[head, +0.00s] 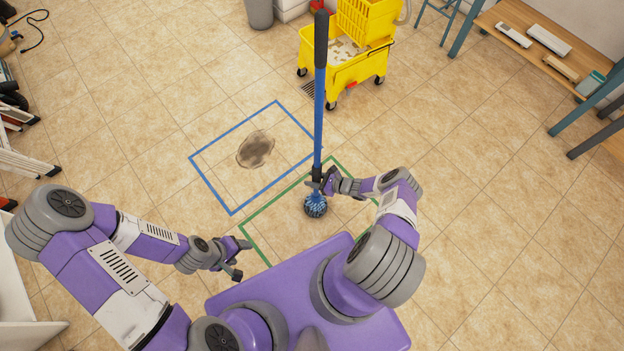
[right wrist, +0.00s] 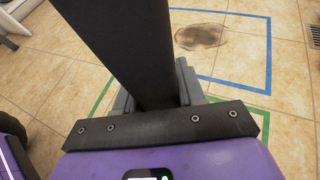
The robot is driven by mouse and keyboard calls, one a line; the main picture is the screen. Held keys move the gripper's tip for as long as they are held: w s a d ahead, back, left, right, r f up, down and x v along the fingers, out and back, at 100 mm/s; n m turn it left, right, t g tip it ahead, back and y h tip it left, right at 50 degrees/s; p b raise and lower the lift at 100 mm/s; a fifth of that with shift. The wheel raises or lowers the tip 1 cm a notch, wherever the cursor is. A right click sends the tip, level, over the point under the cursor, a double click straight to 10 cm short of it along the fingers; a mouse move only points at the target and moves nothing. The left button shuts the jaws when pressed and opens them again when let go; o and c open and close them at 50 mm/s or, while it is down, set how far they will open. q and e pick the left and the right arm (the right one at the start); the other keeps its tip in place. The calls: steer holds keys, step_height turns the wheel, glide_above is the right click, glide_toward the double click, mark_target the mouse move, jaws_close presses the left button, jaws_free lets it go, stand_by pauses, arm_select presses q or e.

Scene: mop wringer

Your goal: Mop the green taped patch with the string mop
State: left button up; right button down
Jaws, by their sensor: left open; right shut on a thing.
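The string mop (head: 319,110) stands nearly upright, with a blue pole, a black upper grip and a blue string head (head: 316,205). My right gripper (head: 318,184) is shut on the pole's dark lower part, just above the head. In the right wrist view the dark shaft (right wrist: 125,45) fills the space between the fingers. The head is over the green taped patch (head: 262,212); I cannot tell whether it touches the floor. My body and right arm hide part of the green tape. My left gripper (head: 241,259) is open and empty near the patch's left edge.
A blue taped square (head: 206,185) with a brown stain (head: 256,149) lies beyond the green one. A yellow wringer bucket (head: 345,70) on casters stands at the back, near a floor drain (head: 308,90). A bench (head: 530,50) is at right, a ladder (head: 25,150) at left.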

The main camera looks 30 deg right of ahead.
steer(key=shift+r+p, duration=3.95)
steer(key=shift+r, duration=1.05)
steer(key=shift+w, duration=0.1)
